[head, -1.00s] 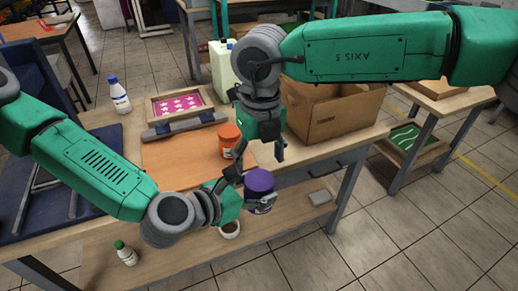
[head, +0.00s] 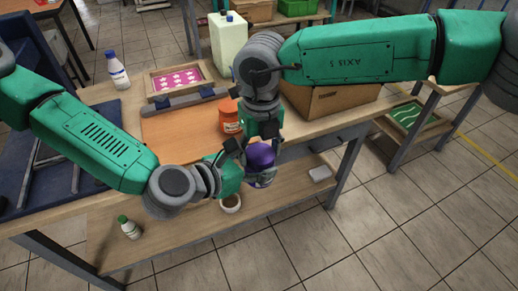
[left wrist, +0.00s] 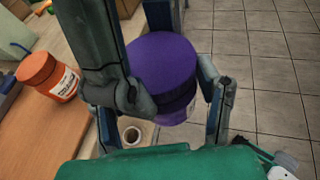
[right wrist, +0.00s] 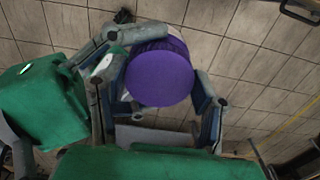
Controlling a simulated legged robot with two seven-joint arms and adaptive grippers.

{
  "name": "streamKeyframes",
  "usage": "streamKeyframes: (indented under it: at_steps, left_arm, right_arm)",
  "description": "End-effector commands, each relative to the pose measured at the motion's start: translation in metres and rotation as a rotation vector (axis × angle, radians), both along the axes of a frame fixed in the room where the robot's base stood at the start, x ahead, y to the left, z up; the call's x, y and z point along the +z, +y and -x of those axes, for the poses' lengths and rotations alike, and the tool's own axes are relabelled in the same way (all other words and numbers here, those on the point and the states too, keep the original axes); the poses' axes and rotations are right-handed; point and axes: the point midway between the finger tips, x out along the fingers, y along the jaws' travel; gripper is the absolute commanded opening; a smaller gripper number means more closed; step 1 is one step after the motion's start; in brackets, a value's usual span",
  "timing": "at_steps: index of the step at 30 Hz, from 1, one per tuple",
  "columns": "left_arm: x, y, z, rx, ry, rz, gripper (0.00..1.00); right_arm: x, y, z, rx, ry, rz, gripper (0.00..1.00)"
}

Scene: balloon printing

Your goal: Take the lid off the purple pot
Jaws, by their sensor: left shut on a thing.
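The purple pot (head: 260,157) is in the air in front of the table, with a purple lid (left wrist: 160,68) on top and a paler, labelled body below. The lid also shows from above in the right wrist view (right wrist: 159,79). My left gripper (head: 254,177) is shut on the pot from the side, below the lid. My right gripper (head: 259,145) points down over the pot. In the right wrist view its fingers stand on either side of the lid, spread and close to its edge. Contact with the lid is hard to make out.
An orange pot (head: 230,116) stands on the table by the orange board (head: 180,138). A cardboard box (head: 330,98), a pale jug (head: 229,42) and a white bottle (head: 117,70) stand farther back. A cup (head: 230,203) and a green-capped bottle (head: 129,228) are on the lower shelf.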

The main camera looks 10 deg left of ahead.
Motion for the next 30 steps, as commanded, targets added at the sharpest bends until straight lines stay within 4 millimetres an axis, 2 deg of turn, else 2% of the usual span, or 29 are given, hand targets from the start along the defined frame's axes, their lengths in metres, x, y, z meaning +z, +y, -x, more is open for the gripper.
streamKeyframes:
  at_steps: [4,12,15,19,27,28,29,30]
  left_arm:
    - [0.0007,-0.0004,-0.0002,0.0,-0.002,0.001,0.0]
    - [0.0007,-0.0005,-0.0001,-0.001,-0.002,0.001,0.0]
    - [0.0006,-0.0005,-0.0001,-0.001,-0.002,0.001,0.0]
    - [0.0005,-0.0005,0.0,-0.001,-0.001,0.0,0.0]
    - [0.0004,-0.0005,0.0002,-0.001,-0.001,0.0,0.0]
    - [0.0003,-0.0004,0.0003,-0.001,-0.001,0.0,0.0]
    - [0.0003,-0.0005,0.0002,-0.001,-0.001,0.0,0.0]
    - [0.0004,-0.0004,0.0001,-0.001,-0.001,0.0,0.0]
  right_arm:
    - [0.0005,0.0007,0.0006,0.132,-0.001,-0.002,0.21]
    - [0.0009,0.0009,0.0009,0.646,-0.01,-0.003,0.21]
    - [0.001,0.0008,0.0008,0.77,-0.012,-0.003,0.21]
    - [0.0011,0.0006,0.0007,0.84,-0.013,-0.003,0.21]
    - [0.0011,0.0004,0.0003,0.843,-0.013,-0.002,0.21]
    - [0.0011,0.0004,0.0003,0.843,-0.013,-0.002,0.66]
    - [0.001,0.0004,0.0003,0.843,-0.013,-0.002,0.76]
    - [0.001,0.0004,0.0003,0.843,-0.013,-0.002,0.76]
